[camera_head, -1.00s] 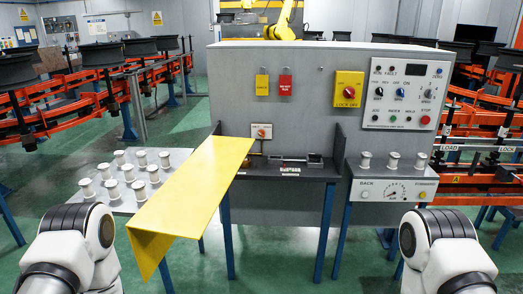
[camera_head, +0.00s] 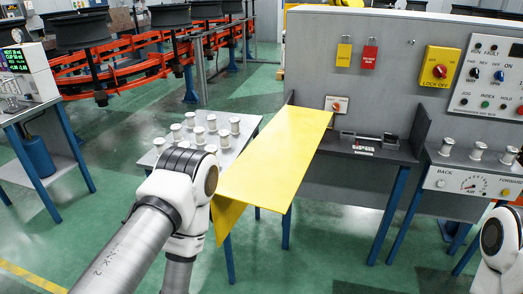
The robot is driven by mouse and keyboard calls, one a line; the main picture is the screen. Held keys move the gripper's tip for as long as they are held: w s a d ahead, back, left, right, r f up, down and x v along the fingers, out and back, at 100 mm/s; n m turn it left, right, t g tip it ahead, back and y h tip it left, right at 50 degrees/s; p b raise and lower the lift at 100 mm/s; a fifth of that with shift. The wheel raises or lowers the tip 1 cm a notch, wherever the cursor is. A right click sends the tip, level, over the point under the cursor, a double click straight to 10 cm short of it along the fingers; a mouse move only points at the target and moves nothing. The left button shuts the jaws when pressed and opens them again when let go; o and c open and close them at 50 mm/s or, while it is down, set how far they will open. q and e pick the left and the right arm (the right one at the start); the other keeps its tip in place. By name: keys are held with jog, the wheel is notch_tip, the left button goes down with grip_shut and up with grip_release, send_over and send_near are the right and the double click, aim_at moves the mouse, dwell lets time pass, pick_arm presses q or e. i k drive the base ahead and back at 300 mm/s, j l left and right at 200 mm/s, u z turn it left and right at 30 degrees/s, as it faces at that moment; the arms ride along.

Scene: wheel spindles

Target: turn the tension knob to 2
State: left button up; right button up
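I cannot read the word "tension" on any knob. A small white plate with an orange-red knob (camera_head: 337,104) sits low on the grey cabinet, behind the yellow sheet. A yellow box with a red rotary switch (camera_head: 439,71) marked LOCK-OFF is left of the panel. My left arm stands in front of the spool table and my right arm is at the lower right edge. Neither gripper shows.
A yellow sloping sheet (camera_head: 275,150) juts out from the cabinet. A table (camera_head: 246,126) holds several white spools. A display instrument (camera_head: 27,72) stands on a table at left. Green floor is open at left.

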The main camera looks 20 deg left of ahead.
aim_at(389, 138)
jog(key=i+j+z, duration=0.1)
jog(key=j+z, duration=0.15)
jog(key=j, duration=0.6)
jog(key=j+z, duration=0.2)
jog(key=j, duration=0.6)
jog(key=j+z, duration=0.25)
jog(key=j, duration=0.65)
jog(key=k+j+z, duration=0.2)
jog(key=j, duration=0.6)
jog(key=i+z, duration=0.1)
jog(key=z, duration=0.5)
jog(key=i+l+z, duration=0.3)
jog(key=z, duration=0.15)
jog(key=i+l+z, duration=0.2)
jog(key=i+z, duration=0.3)
jog(key=i+l+z, duration=0.1)
jog(key=i+z, duration=0.2)
jog(key=z, duration=0.15)
jog(key=i+u, duration=0.4)
jog(key=i, duration=0.2)
jog(key=i+l+u, duration=0.25)
jog(key=i+u, duration=0.15)
jog(key=i, duration=0.15)
